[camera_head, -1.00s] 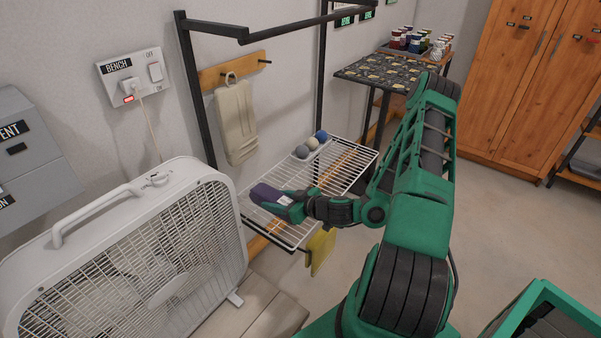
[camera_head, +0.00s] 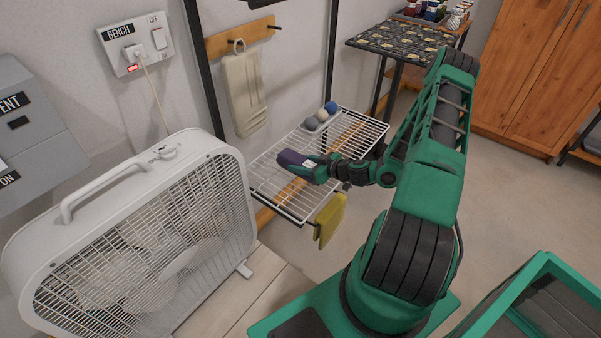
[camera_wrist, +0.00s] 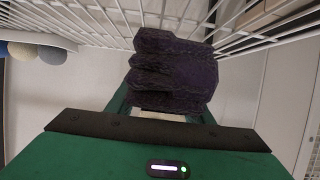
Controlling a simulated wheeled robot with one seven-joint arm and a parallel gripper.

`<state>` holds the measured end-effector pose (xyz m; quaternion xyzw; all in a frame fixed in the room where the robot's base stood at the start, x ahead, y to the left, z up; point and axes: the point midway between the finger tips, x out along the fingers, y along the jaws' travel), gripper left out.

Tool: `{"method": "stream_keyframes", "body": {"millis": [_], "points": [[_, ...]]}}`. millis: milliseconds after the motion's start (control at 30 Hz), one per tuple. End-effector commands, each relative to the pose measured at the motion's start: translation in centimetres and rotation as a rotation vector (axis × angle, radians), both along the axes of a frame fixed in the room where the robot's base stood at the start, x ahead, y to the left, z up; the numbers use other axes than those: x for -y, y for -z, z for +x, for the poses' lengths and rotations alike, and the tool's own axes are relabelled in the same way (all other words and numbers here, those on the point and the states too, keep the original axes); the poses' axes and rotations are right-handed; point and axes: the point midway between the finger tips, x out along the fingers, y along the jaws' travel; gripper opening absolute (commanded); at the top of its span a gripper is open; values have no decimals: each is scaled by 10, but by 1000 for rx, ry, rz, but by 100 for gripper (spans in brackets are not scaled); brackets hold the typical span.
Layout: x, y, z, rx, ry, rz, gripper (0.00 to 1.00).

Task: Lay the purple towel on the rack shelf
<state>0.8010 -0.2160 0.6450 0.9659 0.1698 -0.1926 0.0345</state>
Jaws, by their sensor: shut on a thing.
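The purple towel (camera_head: 293,161) is a small folded bundle at the end of my gripper (camera_head: 312,168). My gripper is shut on it, over the white wire rack shelf (camera_head: 262,178). In the wrist view the towel (camera_wrist: 170,70) fills the space between the fingers, with folded layers showing and the shelf wires (camera_wrist: 90,22) beyond it. I cannot tell whether the towel touches the wires. The fingertips are mostly hidden by the towel.
Several balls (camera_head: 318,120) sit at the shelf's back. A beige towel (camera_head: 243,95) hangs on a wall peg, and a yellow cloth (camera_head: 330,218) hangs at the shelf's front. A white box fan (camera_head: 140,240) stands left. Dark rack posts (camera_head: 203,75) rise behind the shelf.

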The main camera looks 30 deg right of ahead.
Motion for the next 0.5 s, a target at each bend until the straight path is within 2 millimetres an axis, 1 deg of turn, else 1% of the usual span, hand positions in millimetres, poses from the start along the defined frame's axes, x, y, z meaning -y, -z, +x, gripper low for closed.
{"method": "stream_keyframes", "body": {"millis": [167,400,500], "points": [[0,9,0,0,-1,4,16],[0,38,1,0,-1,3,16],[0,41,1,1,-2,1,16]]}}
